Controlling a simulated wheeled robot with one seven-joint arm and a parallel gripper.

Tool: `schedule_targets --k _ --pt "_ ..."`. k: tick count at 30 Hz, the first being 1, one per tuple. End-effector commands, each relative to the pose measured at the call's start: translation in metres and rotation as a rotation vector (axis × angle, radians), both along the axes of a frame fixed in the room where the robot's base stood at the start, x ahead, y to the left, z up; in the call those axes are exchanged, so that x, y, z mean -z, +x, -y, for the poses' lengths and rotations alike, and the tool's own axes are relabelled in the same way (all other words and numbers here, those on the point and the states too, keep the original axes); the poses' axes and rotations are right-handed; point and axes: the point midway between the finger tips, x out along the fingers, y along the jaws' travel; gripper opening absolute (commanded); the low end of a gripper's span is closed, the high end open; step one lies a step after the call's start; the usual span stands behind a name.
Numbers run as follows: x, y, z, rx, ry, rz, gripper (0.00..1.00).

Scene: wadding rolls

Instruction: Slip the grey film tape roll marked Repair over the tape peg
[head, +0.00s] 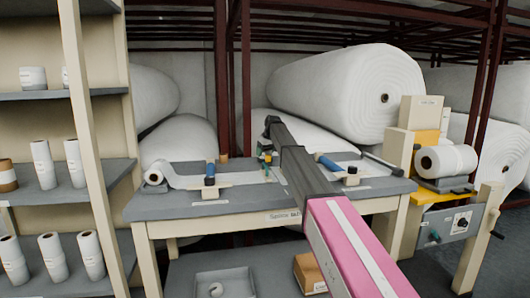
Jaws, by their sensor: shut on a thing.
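My gripper (266,156) hangs at the far end of my arm, over the middle of the splice table (164,208). It is small in the head view and partly hidden by the arm. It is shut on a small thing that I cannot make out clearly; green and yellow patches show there. I cannot make out the Repair marking or tell which thing is the grey film tape roll. I cannot pick out the tape peg with certainty. A small brown roll or block (223,159) stands at the table's back edge, left of my gripper.
Two blue-and-black tools on wooden blocks, left (210,175) and right (326,163), flank my gripper. A white wadding roll (158,173) lies at the table's left end. A shelf (100,93) with rolls stands left, a yellow-and-beige machine (427,138) right. A tray (225,284) sits below.

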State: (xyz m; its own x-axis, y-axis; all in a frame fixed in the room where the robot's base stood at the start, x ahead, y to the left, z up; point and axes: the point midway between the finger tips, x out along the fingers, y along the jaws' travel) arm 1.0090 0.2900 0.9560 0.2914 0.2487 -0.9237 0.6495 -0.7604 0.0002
Motion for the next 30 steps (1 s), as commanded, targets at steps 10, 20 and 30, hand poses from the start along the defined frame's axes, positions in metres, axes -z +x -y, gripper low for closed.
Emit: schedule_targets --k 10,20,30 --pt "0.005 0.0 0.0 0.0 0.0 0.0 0.81" --pt "0.001 -0.001 0.001 0.0 0.0 0.0 0.81" --pt "-0.02 -0.008 0.007 0.0 0.0 0.0 0.81"
